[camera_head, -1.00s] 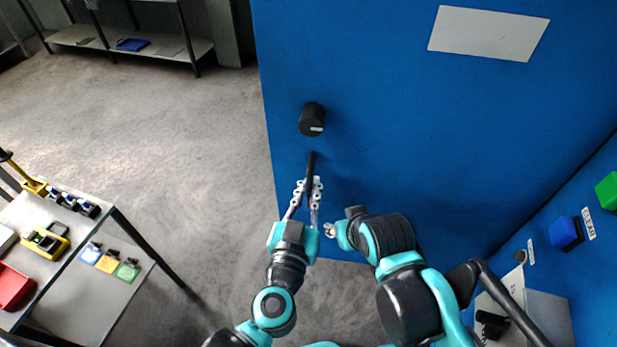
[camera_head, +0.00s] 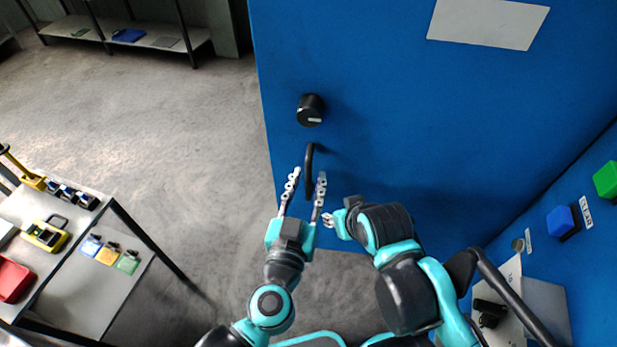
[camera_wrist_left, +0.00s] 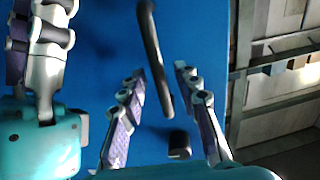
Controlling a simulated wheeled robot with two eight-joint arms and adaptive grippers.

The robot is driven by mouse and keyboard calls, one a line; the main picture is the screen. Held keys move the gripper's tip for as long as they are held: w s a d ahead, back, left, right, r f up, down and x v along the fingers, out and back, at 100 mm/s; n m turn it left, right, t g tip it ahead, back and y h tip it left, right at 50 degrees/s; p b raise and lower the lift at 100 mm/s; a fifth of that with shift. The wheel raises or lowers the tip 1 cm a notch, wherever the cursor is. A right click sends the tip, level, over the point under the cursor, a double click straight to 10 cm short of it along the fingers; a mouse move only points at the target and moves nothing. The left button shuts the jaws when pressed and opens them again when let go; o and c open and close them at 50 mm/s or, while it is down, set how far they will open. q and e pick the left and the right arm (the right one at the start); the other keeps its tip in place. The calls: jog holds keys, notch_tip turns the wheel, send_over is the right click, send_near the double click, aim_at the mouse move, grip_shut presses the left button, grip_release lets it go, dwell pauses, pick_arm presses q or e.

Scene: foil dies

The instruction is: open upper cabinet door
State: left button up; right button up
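The blue cabinet door (camera_head: 430,110) fills the upper right of the head view. It has a round black knob (camera_head: 310,110) and, below it, a black bar handle (camera_head: 309,160) near its left edge. My left gripper (camera_head: 309,174) is open, its fingers apart on either side of the handle's lower part. In the left wrist view the handle (camera_wrist_left: 152,50) runs between the spread fingers, with gaps to both, and the knob (camera_wrist_left: 179,145) shows below. My right gripper (camera_head: 330,219) is close beside the left one, mostly hidden by its own arm.
A blue panel at right carries a green block (camera_head: 606,181) and a blue block (camera_head: 562,222). A grey table (camera_head: 75,215) with tools and a red bin (camera_head: 14,280) stands at left. A low shelf (camera_head: 165,42) is at the back. Floor left of the door is clear.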

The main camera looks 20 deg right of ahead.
pick_arm(q)
jog(key=v, duration=0.6)
jog(key=shift+s+a, duration=0.2)
jog(key=shift+s, duration=0.05)
jog(key=shift+w, duration=0.1)
